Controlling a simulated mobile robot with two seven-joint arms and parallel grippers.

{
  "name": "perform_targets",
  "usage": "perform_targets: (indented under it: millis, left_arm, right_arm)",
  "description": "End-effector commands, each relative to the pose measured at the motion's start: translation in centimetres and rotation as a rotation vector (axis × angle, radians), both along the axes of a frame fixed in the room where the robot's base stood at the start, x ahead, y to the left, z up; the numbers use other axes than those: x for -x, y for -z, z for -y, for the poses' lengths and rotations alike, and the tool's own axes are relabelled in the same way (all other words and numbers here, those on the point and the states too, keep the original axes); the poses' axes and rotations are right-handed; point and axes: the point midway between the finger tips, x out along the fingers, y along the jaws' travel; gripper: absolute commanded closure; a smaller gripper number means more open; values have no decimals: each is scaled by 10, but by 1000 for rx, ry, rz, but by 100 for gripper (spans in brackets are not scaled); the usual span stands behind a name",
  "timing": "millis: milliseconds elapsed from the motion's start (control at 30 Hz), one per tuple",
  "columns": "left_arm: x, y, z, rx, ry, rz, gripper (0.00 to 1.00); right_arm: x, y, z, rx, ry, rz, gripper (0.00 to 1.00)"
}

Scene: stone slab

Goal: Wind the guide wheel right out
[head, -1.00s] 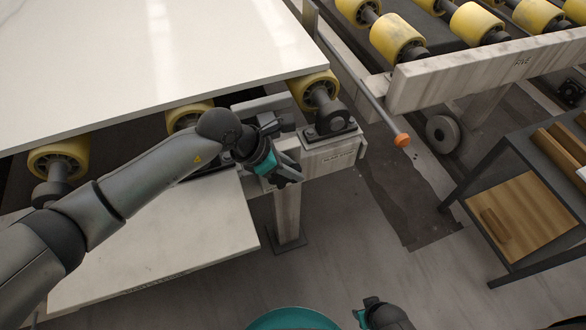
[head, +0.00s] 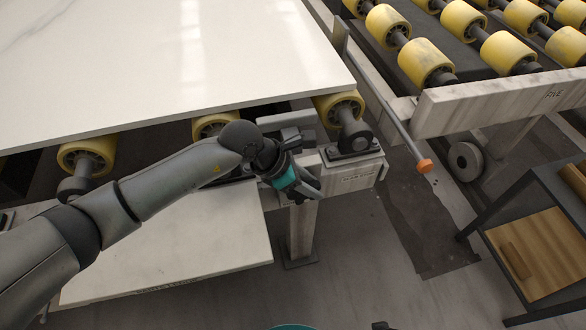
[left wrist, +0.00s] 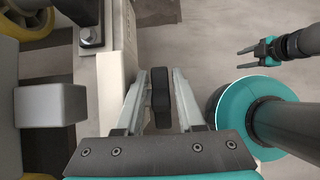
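My left gripper (head: 308,188) is at the front end of the roller frame, just below the slab's near corner. In the left wrist view its two fingers (left wrist: 160,85) stand on either side of a dark, narrow, round-cornered part (left wrist: 160,105), which looks like the guide wheel seen edge-on. I cannot tell whether the fingers touch it. In the head view the gripper hides this part. My right gripper (left wrist: 246,56) shows in the left wrist view with its prongs apart and nothing between them, clear of the frame.
The pale stone slab (head: 170,60) lies on yellow rollers (head: 340,107). A labelled beam end (head: 358,178) and a grey bar (head: 287,119) are close to my left gripper. A rod with an orange end (head: 425,166) and a dark cart (head: 535,160) stand to the right.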

Motion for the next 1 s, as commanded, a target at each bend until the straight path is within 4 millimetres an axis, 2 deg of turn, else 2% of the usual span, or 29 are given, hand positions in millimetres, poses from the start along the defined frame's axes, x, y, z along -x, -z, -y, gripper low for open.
perform_targets:
  millis: [467, 667, 800, 1000]
  left_arm:
    - [10, -52, -35, -2, -1, 3, 62]
    - [17, -81, -55, -2, 0, 2, 62]
    - [22, -103, -69, -2, -1, 3, 62]
    - [26, -119, -80, -1, -1, 2, 62]
  right_arm:
    - [39, 14, 28, 26, 0, -13, 50]
    - [57, 13, 39, 36, 1, -17, 50]
    - [63, 8, 34, 29, -1, -25, 50]
    - [67, 5, 31, 26, -3, -33, 50]
